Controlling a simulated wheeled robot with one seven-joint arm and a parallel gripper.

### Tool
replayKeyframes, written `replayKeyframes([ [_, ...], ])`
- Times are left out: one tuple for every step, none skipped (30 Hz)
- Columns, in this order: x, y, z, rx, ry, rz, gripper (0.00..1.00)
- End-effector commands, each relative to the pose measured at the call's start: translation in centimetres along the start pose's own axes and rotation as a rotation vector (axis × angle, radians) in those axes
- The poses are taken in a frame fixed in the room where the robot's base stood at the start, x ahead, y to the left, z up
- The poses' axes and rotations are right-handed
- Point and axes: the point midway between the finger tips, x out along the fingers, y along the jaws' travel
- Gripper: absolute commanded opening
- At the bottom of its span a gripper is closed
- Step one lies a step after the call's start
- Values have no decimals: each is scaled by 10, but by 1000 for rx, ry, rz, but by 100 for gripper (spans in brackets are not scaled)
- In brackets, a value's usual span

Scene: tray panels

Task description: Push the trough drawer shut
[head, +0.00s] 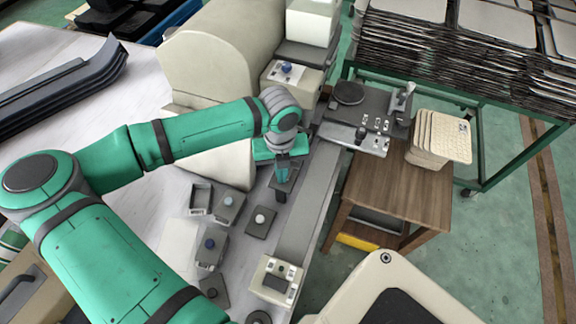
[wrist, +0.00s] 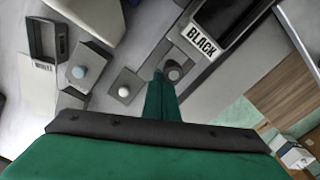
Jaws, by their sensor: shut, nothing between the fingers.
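My gripper (head: 283,190) points down over a row of small grey panels at the edge of the white bench; its fingers are together and empty. In the wrist view its tip (wrist: 158,82) is beside a grey plate with a dark round knob (wrist: 174,73); I cannot tell if they touch. A dark open tray marked BLACK (wrist: 207,33) lies up and right of the tip. A smaller open box (wrist: 43,38) is at the far left, and in the head view (head: 200,198). No part is marked as the trough drawer, so I cannot tell which it is.
A plate with a white knob (head: 260,219) and a box with a blue knob (head: 228,201) stand close by. A large cream machine (head: 215,50) rises behind my arm. A wooden table (head: 398,195) and a green rack of sheets (head: 480,110) stand to the right.

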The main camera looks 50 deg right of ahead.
Motion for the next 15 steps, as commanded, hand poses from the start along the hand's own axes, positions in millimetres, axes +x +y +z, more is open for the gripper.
replayKeyframes([
  [0, 0, 0, 0, 1, 0, 0],
  [0, 0, 0, 0, 0, 0, 0],
  [0, 0, 0, 0, 0, 0, 0],
  [0, 0, 0, 0, 0, 0, 0],
  [0, 0, 0, 0, 0, 0, 0],
  [0, 0, 0, 0, 0, 0, 0],
  [0, 0, 0, 0, 0, 0, 0],
  [0, 0, 0, 0, 0, 0, 0],
  [0, -1, 1, 0, 0, 0, 0],
  [0, -1, 2, 0, 0, 0, 0],
  [0, -2, 3, 0, 0, 0, 0],
  [0, -2, 4, 0, 0, 0, 0],
  [0, -3, 5, 0, 0, 0, 0],
  [0, -3, 6, 0, 0, 0, 0],
  [0, -4, 7, 0, 0, 0, 0],
])
